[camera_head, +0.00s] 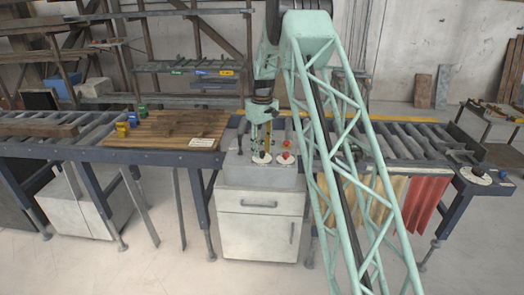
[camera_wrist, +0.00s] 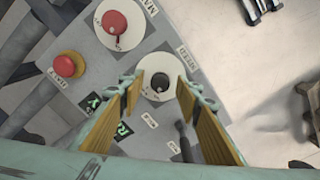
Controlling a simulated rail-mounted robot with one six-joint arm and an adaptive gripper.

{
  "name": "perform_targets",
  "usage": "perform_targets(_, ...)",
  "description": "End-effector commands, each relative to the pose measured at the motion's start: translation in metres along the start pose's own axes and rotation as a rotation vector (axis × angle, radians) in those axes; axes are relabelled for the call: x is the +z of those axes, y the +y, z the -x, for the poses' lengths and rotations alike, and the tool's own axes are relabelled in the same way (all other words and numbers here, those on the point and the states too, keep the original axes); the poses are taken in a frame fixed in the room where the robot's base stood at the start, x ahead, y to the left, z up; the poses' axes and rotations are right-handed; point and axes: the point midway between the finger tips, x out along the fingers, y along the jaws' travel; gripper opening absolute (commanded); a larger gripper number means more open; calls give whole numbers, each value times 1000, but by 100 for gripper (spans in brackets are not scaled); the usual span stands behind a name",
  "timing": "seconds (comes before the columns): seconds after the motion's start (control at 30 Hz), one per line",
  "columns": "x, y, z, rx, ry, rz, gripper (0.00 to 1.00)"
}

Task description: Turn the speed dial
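In the wrist view a white round dial with a dark knob (camera_wrist: 157,82) sits on the grey control panel (camera_wrist: 160,40). My gripper (camera_wrist: 160,90) is open, with one yellow-brown finger on each side of this knob in the picture. I cannot tell whether the fingers touch the knob. In the head view my gripper (camera_head: 261,135) points down over the control box (camera_head: 262,178), and it partly hides the panel.
A red knob on a white disc (camera_wrist: 117,27), a red push button (camera_wrist: 68,65), green buttons (camera_wrist: 122,131) and a black lever (camera_wrist: 184,142) stand close by on the panel. A roller conveyor (camera_head: 407,140) and a wooden board (camera_head: 168,130) flank the box.

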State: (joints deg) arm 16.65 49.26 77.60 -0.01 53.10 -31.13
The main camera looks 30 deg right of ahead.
Motion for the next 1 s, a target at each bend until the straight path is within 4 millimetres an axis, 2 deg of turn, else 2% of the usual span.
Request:
perform_targets(0.27, 0, 0, 1, 0, 0, 0, 32)
perform_targets(0.47, 0, 0, 11, 0, 0, 0, 32)
perform_targets(0.67, 0, 0, 32, 1, 1, 0, 32)
perform_targets(1.0, 0, 0, 82, 1, 2, 0, 32)
